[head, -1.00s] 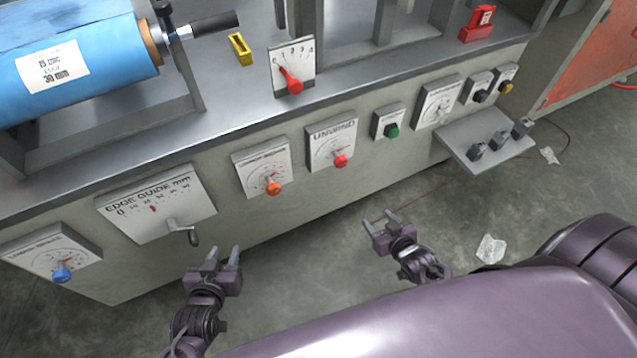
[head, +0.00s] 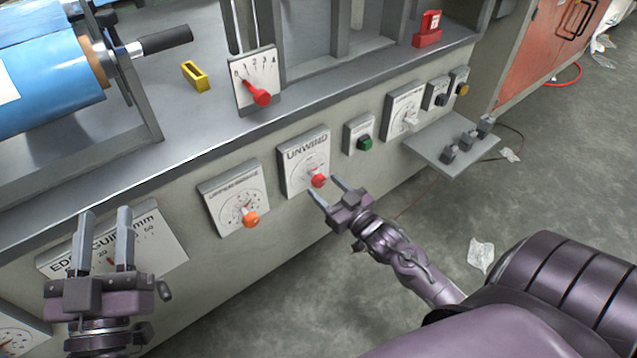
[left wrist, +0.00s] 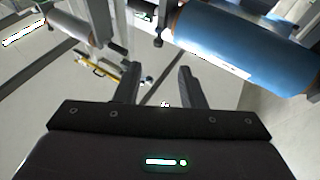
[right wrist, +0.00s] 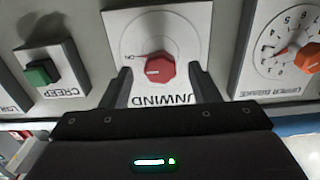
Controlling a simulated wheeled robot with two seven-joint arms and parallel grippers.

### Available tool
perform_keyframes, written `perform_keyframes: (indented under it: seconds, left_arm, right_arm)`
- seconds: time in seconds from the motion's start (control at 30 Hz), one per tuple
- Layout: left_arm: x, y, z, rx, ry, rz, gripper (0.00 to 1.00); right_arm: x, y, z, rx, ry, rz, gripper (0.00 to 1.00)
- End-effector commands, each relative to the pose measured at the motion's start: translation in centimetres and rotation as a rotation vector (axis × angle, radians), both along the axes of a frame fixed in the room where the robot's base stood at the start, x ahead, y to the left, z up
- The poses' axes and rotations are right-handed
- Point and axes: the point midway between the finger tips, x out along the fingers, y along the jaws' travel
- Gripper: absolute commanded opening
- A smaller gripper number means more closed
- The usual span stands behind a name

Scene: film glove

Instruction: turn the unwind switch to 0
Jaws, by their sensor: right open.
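The unwind switch is a red knob (head: 318,181) on a white plate labelled UNWIND (head: 304,158) on the machine's front. In the right wrist view the red knob (right wrist: 159,70) shows upside down, with a pale pointer line towards the left and a small mark beside it on the plate. My right gripper (head: 337,190) is open, its fingers just in front of the knob; in the right wrist view the knob sits between the fingertips, and I cannot tell whether they touch it. My left gripper (head: 102,218) is open and empty in front of the edge guide plate (head: 165,245).
An orange knob (head: 250,219) on the upper brake plate is left of the unwind plate. A green creep button (head: 365,143) is right of it. A small shelf (head: 430,150) juts out further right. A red lever (head: 260,96) stands above on the ledge.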

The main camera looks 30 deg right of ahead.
Motion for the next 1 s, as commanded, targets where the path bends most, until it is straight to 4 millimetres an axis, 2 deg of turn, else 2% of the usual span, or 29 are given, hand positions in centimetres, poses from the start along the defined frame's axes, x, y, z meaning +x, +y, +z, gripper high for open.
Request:
perform_keyframes:
  seconds: [0.2,0.33,0.5,0.8,1.0]
  left_arm:
    - [-1.3,0.8,4.1,-0.079,-0.194,0.005,0.36]
    - [-2.0,1.1,5.7,-0.111,-0.273,0.005,0.36]
    - [-2.6,1.4,6.7,-0.132,-0.326,0.006,0.36]
    - [-2.7,1.5,6.9,-0.135,-0.334,0.006,0.36]
    - [-2.6,1.5,6.9,-0.135,-0.333,0.006,0.36]
  right_arm:
    - [2.1,0.1,-0.1,-0.001,-0.001,0.0,0.55]
    - [3.0,0.2,0.0,-0.001,-0.001,0.0,0.55]
    - [3.5,0.3,0.0,-0.001,0.001,0.0,0.55]
    - [3.5,0.3,0.0,-0.001,0.001,0.0,0.55]
    - [3.5,0.3,0.0,-0.001,0.001,0.0,0.29]
